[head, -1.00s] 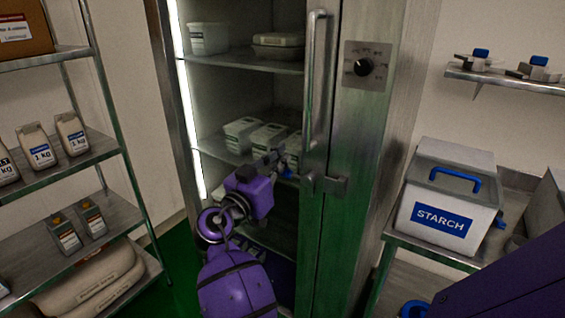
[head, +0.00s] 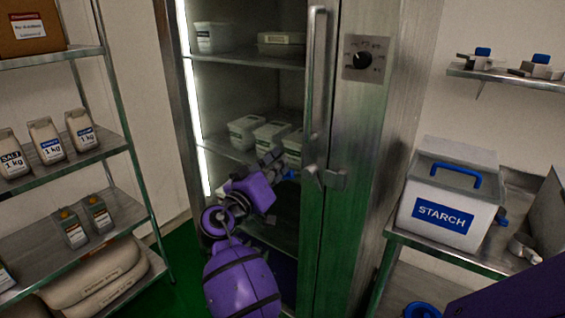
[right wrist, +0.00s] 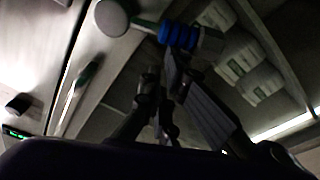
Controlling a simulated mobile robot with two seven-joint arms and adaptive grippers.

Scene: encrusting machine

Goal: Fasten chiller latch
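The chiller (head: 375,130) stands in the middle of the head view, with a tall vertical handle (head: 316,80) on its door edge. The metal latch (head: 335,179) sits below that handle, across the seam between door and frame. A blue ribbed grip (right wrist: 180,37) on a short rod, with a round grey end (right wrist: 112,18), shows in the right wrist view. A bit of blue also shows beside the latch in the head view. My right gripper (head: 272,160) is left of the latch, fingers apart, one fingertip close to the blue grip; contact is unclear. My left gripper is out of view.
White tubs (head: 270,134) stand on the shelves inside the chiller. A metal rack (head: 90,155) with bags and bottles is at left. A STARCH bin (head: 450,195) stands on the steel table at right. A wall shelf (head: 505,75) hangs above it.

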